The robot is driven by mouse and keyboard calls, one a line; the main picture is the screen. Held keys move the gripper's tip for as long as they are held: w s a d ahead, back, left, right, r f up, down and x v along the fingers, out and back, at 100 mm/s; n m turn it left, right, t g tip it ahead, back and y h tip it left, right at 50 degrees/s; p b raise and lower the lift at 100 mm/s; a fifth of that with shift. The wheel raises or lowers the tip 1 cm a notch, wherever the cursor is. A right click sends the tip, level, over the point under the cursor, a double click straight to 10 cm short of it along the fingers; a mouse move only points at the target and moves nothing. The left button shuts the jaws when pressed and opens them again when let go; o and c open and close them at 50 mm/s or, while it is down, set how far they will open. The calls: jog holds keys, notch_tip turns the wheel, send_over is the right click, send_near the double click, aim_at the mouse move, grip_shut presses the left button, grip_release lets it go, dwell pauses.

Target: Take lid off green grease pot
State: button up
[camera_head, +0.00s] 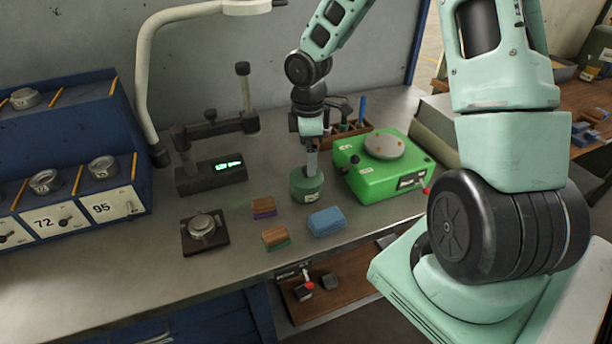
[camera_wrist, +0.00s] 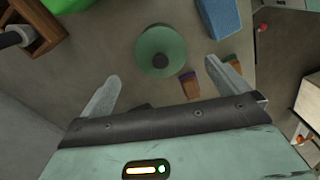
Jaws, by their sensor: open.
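The green grease pot (camera_head: 307,187) stands upright on the grey bench, in the middle of the head view. In the wrist view its round green lid (camera_wrist: 152,40) with a dark central knob (camera_wrist: 160,60) is seen from above and looks seated on the pot. My gripper (camera_head: 311,165) points down over the pot. In the wrist view its two fingers (camera_wrist: 162,72) are spread wide with nothing between them, and the pot shows beyond the gap between their tips. I cannot tell the exact height of the fingertips above the lid.
A green machine with a round plate (camera_head: 384,146) stands close right of the pot. A blue block (camera_head: 326,221) and two small two-coloured blocks (camera_head: 263,207) lie in front. A dark gauge stand (camera_head: 211,175) and a small round-topped fixture (camera_head: 204,232) are to the left.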

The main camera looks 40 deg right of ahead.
jog(key=shift+w+a+f+p, duration=0.1)
jog(key=shift+f+p, duration=0.1)
jog(key=shift+f, duration=1.4)
jog(key=shift+a+f+p, duration=0.1)
jog(key=shift+f+p, duration=0.1)
jog(key=shift+f, duration=1.35)
jog(key=c, duration=0.9)
